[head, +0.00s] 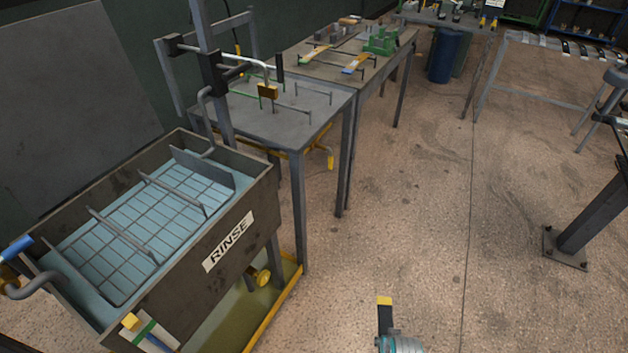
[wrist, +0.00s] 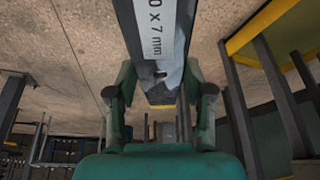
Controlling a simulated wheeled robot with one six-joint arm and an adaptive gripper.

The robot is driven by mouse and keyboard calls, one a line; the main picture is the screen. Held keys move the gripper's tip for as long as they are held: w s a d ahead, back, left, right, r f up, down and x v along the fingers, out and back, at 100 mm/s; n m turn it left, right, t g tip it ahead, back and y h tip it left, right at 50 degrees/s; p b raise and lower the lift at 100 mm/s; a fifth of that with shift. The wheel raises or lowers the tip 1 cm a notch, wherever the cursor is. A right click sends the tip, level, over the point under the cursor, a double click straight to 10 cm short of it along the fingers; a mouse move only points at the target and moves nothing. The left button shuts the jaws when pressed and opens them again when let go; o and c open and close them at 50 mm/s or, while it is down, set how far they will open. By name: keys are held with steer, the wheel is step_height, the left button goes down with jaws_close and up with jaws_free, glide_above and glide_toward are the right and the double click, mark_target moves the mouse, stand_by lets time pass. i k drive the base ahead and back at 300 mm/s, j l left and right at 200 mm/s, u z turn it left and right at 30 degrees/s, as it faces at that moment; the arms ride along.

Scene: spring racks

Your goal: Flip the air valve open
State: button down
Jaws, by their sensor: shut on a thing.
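My gripper (wrist: 160,82) is shut on a dark flat bar (wrist: 158,70) with a white label ending in "0 x 7 mm" and a yellow end. In the head view the bar (head: 385,318) stands out past my gripper (head: 400,345), over open floor to the right of the rinse tank. I cannot tell for certain which part is the air valve. A blue-handled fitting (head: 16,249) on a grey curved pipe is at the tank's left, a small brass-coloured block (head: 267,91) hangs from a bent pipe, and a yellow round knob (head: 263,277) sits under the tank. My gripper touches none of these.
The rinse tank (head: 262,190) holds a wire rack in bluish water, above a yellow-edged tray (head: 276,319). Grey work tables (head: 318,128) with pegs and tools stand behind it. A dark post (head: 592,215) with a base plate stands at right. The floor between is clear.

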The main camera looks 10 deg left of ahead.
mark_target(331, 158)
steer(key=i+l, duration=0.25)
steer(key=i, duration=0.15)
steer(key=i+l, duration=0.25)
steer(key=i, duration=0.15)
steer(key=i+l, duration=0.25)
steer(key=i, duration=0.15)
